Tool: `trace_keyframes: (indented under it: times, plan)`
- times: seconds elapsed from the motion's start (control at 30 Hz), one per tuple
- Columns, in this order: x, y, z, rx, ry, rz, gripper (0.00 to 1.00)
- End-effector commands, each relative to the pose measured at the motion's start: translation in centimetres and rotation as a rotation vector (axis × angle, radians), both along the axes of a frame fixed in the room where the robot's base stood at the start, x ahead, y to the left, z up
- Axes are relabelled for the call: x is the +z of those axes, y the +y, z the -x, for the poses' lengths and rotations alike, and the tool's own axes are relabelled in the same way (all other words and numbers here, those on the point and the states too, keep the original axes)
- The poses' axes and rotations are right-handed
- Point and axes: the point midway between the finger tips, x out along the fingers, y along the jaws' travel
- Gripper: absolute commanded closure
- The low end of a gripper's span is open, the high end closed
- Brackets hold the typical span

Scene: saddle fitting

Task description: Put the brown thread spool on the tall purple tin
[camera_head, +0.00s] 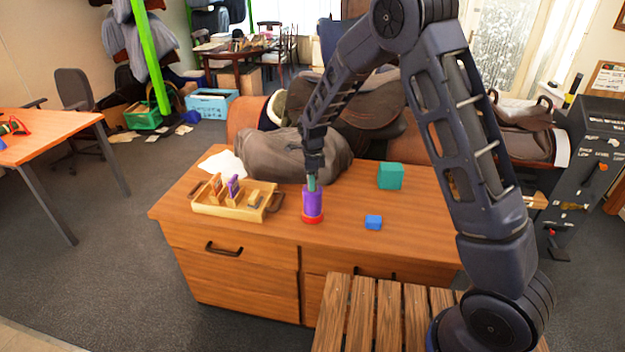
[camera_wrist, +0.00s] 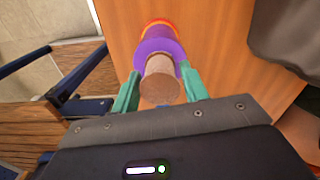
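The tall purple tin (camera_head: 312,203) stands upright on a round red base (camera_head: 312,218) on the wooden cabinet top. In the wrist view the tin (camera_wrist: 158,47) shows just beyond the fingertips. The brown thread spool (camera_wrist: 160,80) is between the teal fingers of my gripper (camera_wrist: 160,75), which look closed on its sides. The spool is in line with the tin and right at its top; I cannot tell whether the two touch. In the head view my gripper (camera_head: 312,183) points down over the tin and hides the spool.
A wooden tray (camera_head: 230,210) with several small items stands left of the tin. A grey-brown bulky object (camera_head: 285,157) lies behind. The cabinet top's front right is mostly clear.

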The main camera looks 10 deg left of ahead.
Motion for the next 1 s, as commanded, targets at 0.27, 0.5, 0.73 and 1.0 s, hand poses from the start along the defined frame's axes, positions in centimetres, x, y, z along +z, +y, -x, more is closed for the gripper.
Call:
trace_keyframes:
  times: [0.27,0.5,0.73,1.0]
  plan:
    - [0.0,0.0,0.0,0.0,0.0,0.0,0.41]
    - [1.1,0.1,0.0,0.001,-0.002,-0.001,0.41]
    - [5.3,0.1,-0.1,0.001,-0.003,-0.004,0.41]
    - [10.0,0.1,0.0,0.0,-0.002,-0.002,0.41]
